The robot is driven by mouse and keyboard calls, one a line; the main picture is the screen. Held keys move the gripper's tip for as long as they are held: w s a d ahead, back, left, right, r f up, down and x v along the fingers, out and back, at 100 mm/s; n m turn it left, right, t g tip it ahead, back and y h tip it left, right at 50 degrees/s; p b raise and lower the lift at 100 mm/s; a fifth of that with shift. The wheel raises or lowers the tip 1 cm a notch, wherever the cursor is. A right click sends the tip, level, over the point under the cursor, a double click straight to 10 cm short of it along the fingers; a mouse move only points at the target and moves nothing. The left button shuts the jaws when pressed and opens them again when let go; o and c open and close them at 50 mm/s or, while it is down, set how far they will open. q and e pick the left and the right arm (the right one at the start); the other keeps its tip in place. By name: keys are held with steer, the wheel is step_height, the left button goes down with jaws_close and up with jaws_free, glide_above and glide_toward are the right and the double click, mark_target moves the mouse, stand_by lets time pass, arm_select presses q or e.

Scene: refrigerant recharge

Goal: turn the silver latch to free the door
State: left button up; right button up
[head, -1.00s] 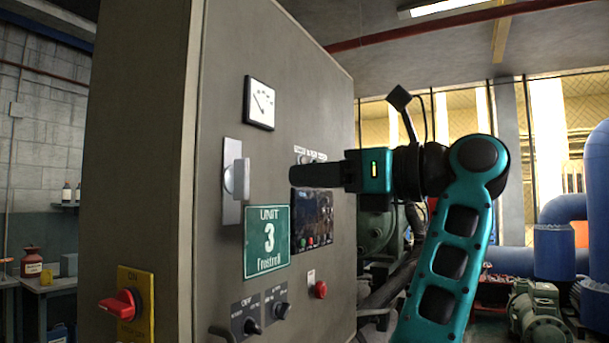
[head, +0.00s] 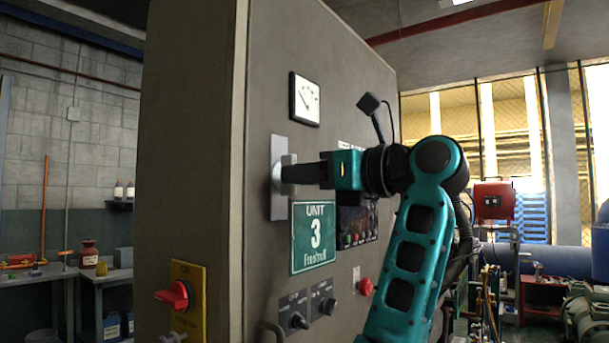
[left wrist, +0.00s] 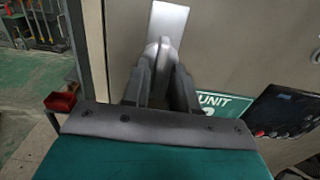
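The silver latch (head: 279,150) is a pale plate with an upright handle on the grey cabinet door, below the gauge. It also shows in the left wrist view (left wrist: 166,22). My left gripper (head: 284,173) points at the latch handle from the right and has reached it. In the left wrist view its two dark fingers (left wrist: 159,72) stand one on each side of the handle. I cannot tell whether they press on it. The door (head: 340,90) appears shut. My right gripper is in neither view.
A green "Unit 3" sign (head: 313,236) sits just below the latch. A gauge (head: 305,99) is above it. Knobs (head: 300,320) and a red button (head: 365,287) are lower. A red switch (head: 174,295) is on the cabinet's left side.

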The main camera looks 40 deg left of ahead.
arm_select(q)
steer(key=shift+d, duration=0.15)
jaws_close()
steer(key=shift+n, duration=2.3)
steer(key=shift+b, duration=0.3)
steer(key=shift+n, duration=2.3)
